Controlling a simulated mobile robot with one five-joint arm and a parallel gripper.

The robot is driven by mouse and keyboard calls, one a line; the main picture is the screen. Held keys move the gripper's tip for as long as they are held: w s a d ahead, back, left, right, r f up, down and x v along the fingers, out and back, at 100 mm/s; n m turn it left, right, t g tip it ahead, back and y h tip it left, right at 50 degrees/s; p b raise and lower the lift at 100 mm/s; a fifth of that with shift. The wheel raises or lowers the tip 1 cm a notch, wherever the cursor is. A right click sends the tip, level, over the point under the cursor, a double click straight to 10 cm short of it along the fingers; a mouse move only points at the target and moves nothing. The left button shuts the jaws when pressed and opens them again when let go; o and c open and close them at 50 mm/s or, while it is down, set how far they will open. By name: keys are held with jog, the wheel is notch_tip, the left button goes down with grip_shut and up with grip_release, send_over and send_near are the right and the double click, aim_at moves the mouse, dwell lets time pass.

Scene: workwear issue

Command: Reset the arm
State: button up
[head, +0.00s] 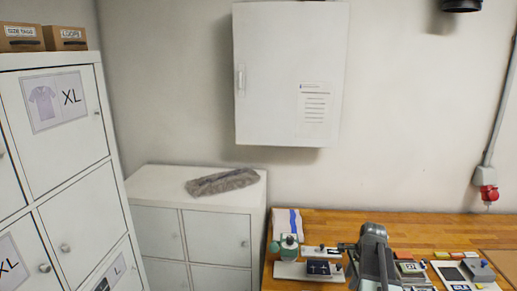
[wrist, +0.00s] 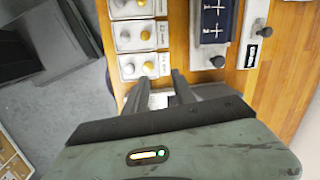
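My gripper (wrist: 160,84) shows in the wrist view with its two dark fingers apart and nothing held between them. A pale surface shows in the gap. The fingers are at the edge of small white trays (wrist: 127,47) holding silver and gold round pieces; whether they touch is unclear. In the head view my grey arm (head: 373,253) is over the wooden workbench (head: 335,222), folded near its front. The fingertips are hard to make out there.
On the bench are a dark blue block on a pale base (head: 297,271), a green-topped device (head: 288,247) and a grey block (head: 479,270). White lockers (head: 80,210) stand left, a low cabinet (head: 160,232) bears a grey bundle (head: 222,181). A white cabinet (head: 280,60) hangs on the wall.

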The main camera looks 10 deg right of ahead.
jog(key=s+a+f+n+b, duration=0.1)
jog(key=a+f+n, duration=0.1)
jog(key=a+n, duration=0.4)
jog(key=s+a+f+n+g+b, duration=0.1)
jog(key=a+n, duration=0.6)
jog(key=a, duration=0.8)
jog(key=s+a+f+n+g+b, duration=0.1)
jog(key=s+a+f+n+b, duration=0.1)
jog(key=a+n, duration=0.4)
jog(key=s+a+f, duration=0.1)
jog(key=a, duration=0.4)
jog(key=shift+n+h, duration=0.3)
jog(key=shift+n, duration=0.1)
